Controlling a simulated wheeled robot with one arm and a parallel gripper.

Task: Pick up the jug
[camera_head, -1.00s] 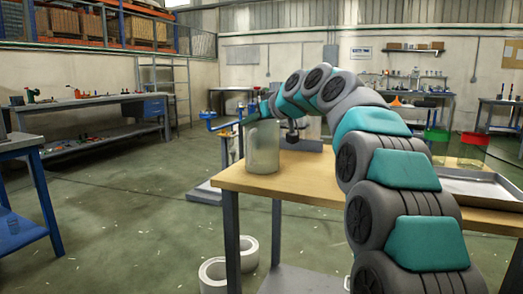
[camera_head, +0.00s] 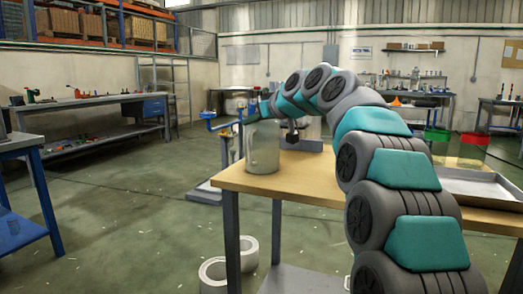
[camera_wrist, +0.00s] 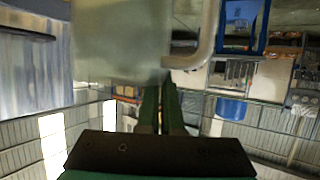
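The jug (camera_head: 262,148) is a tall, pale, translucent cylinder. It stands upright at the left end of the wooden table in the head view. In the wrist view the jug (camera_wrist: 120,40) fills the upper middle, blurred, with its curved handle (camera_wrist: 208,38) on the right. My gripper's two green fingers (camera_wrist: 161,92) lie close together with a narrow gap. Their tips reach the jug's edge beside the handle's joint. Whether they hold the handle is hidden. In the head view my arm reaches over the table to the jug's top, and its fingers are not clear there.
The wooden table (camera_head: 300,178) has bare top to the right of the jug, below my arm. A metal tray (camera_head: 482,184) lies at its right end. White rings (camera_head: 214,274) lie on the floor at the left table leg. A blue bench (camera_head: 22,232) stands far left.

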